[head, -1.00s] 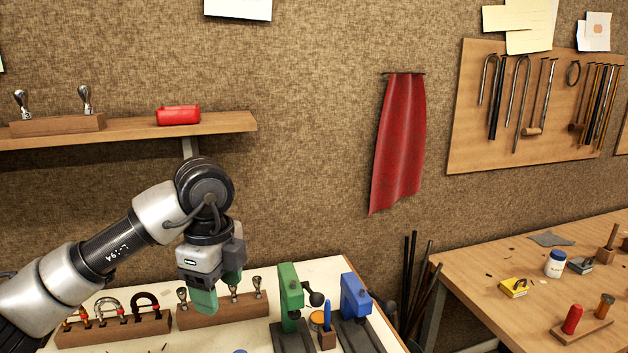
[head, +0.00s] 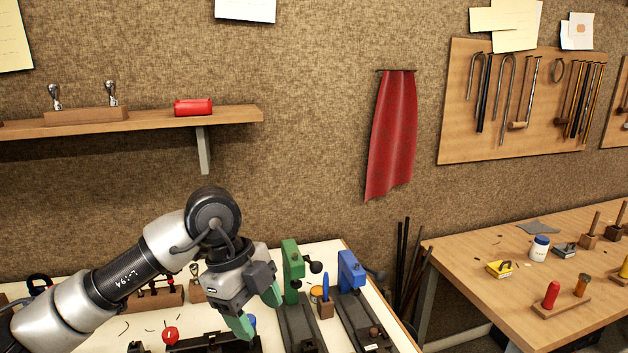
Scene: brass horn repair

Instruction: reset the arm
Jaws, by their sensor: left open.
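My left arm comes in from the lower left of the head view. My left gripper (head: 257,318) is open, with green fingertips pointing down and to the right over the white bench (head: 327,250). I see nothing between its fingers. It hangs left of the green bench tool (head: 292,272), in front of a wooden rack (head: 160,299) that the arm partly hides. My right arm and gripper are not in view.
A blue bench tool (head: 352,275) stands right of the green one, with a small wooden holder (head: 326,309) between them. A wooden shelf (head: 150,122) is above the arm. A wooden table (head: 470,277) with small items is at the right. A red cloth (head: 391,135) hangs on the wall.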

